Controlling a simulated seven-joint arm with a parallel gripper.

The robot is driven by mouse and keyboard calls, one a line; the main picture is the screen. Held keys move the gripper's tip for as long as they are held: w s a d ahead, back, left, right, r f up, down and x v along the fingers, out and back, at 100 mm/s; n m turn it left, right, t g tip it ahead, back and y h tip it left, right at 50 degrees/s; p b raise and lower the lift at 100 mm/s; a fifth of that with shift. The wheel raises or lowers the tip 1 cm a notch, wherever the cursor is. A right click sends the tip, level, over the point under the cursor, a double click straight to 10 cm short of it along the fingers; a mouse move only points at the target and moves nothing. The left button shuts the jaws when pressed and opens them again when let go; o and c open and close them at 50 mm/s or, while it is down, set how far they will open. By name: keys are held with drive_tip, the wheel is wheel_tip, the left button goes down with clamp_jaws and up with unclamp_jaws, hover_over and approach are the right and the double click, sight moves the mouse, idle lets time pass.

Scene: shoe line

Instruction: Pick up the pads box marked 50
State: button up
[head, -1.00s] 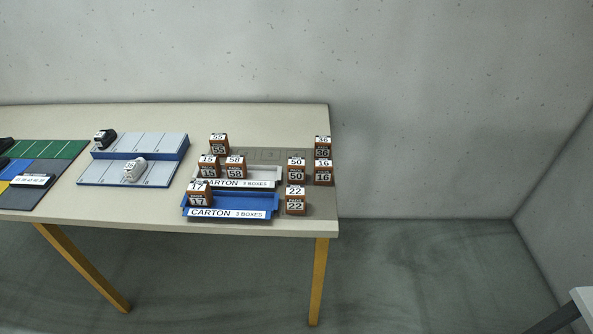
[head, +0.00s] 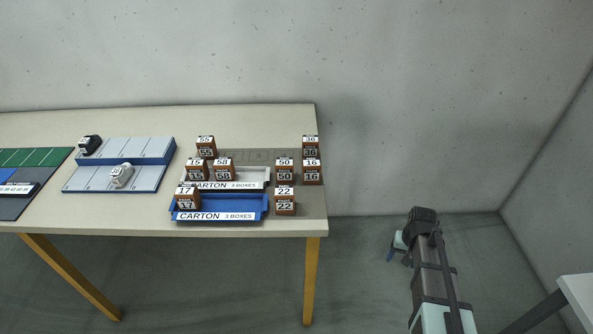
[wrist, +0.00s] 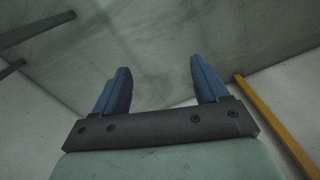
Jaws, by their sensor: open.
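The pads box marked 50 (head: 285,169) is a small brown box with white labels. It stands upright on the grey mat at the right end of the table, behind the box marked 22 (head: 285,201) and left of the box marked 16 (head: 312,172). My gripper (wrist: 157,82) shows in the wrist view with its two blue fingers apart and nothing between them. In the head view my gripper (head: 391,254) is right of the table, over the floor, well away from the box and partly hidden by my arm.
A box marked 36 (head: 310,146) stands behind 16. A white carton tray (head: 262,178) and a blue carton tray (head: 250,206) lie left of the box; boxes 55 (head: 206,147), 15, 58 and 17 are around them. A shoe rack (head: 150,152) is farther left. Floor space right of the table is clear.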

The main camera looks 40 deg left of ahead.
drive_tip(key=w+a+r+n+t+y, duration=0.1)
drive_tip(key=w+a+r, duration=0.1)
drive_tip(key=a+r, duration=1.05)
wheel_tip(320, 180, up, 21)
drive_tip(key=n+t+y, duration=0.2)
hover_over(283, 164)
drive_tip(key=s+d, duration=0.3)
drive_tip(key=x, duration=0.7)
drive_tip(key=shift+w+a+f, duration=0.15)
drive_tip(key=shift+w, duration=0.1)
drive_tip(key=shift+w+x, duration=0.15)
drive_tip(key=shift+x, duration=1.4)
drive_tip(key=shift+w+x, duration=0.15)
drive_tip(key=shift+x, duration=1.4)
drive_tip(key=shift+t, duration=0.3)
drive_tip(key=c, duration=0.8)
